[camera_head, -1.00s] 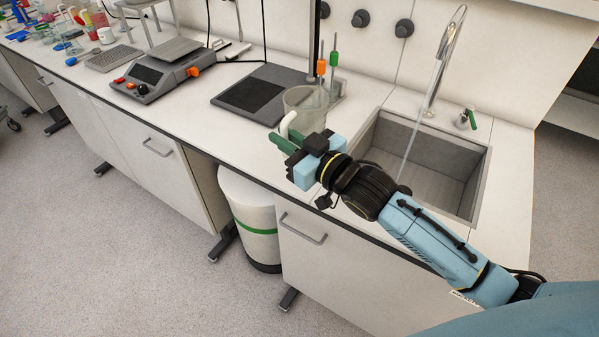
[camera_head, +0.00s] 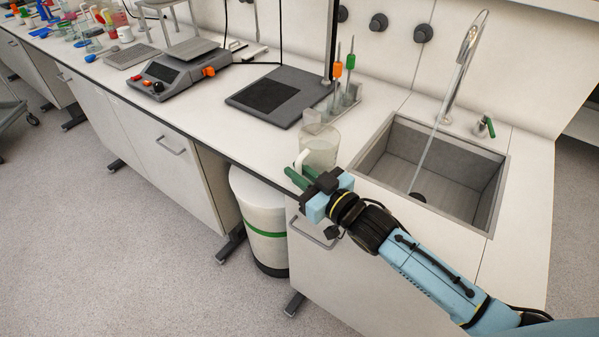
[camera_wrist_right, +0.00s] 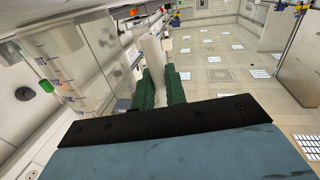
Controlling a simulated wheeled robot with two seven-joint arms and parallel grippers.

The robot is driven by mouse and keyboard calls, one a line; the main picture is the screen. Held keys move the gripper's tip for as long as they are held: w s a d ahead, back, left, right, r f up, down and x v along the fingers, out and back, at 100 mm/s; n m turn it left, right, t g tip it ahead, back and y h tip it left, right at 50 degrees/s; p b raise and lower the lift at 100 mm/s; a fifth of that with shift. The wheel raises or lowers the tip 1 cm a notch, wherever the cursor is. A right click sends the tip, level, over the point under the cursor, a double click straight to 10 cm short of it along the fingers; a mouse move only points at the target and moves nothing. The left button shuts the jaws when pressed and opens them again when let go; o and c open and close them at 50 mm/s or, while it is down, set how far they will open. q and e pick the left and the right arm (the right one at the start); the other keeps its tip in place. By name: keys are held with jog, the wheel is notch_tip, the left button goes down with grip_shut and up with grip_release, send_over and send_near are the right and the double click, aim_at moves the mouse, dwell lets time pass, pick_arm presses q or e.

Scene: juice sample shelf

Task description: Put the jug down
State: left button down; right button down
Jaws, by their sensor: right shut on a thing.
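The clear jug (camera_head: 319,148) with a white handle (camera_head: 301,158) is at the counter's front part, left of the sink. My right gripper (camera_head: 300,177) is shut on the jug's handle. In the right wrist view the green fingers (camera_wrist_right: 160,88) stand on either side of the white handle (camera_wrist_right: 153,70), and the jug's clear wall with a blue scale (camera_wrist_right: 62,85) shows at left. The jug looks roughly upright in the head view; I cannot tell whether its base touches the counter. My left gripper is not in view.
The sink (camera_head: 432,170) with running water lies right of the jug. A dark grey stand base (camera_head: 278,95) and a rack with orange and green tools (camera_head: 343,98) are behind it. A scale (camera_head: 180,72) is further left.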

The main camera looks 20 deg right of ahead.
jog(key=c, duration=1.9)
grip_release()
jog(key=shift+f, duration=0.15)
jog(key=o, duration=0.5)
jog(key=shift+c, duration=0.2)
jog(key=shift+r, duration=0.25)
jog(key=v, duration=1.2)
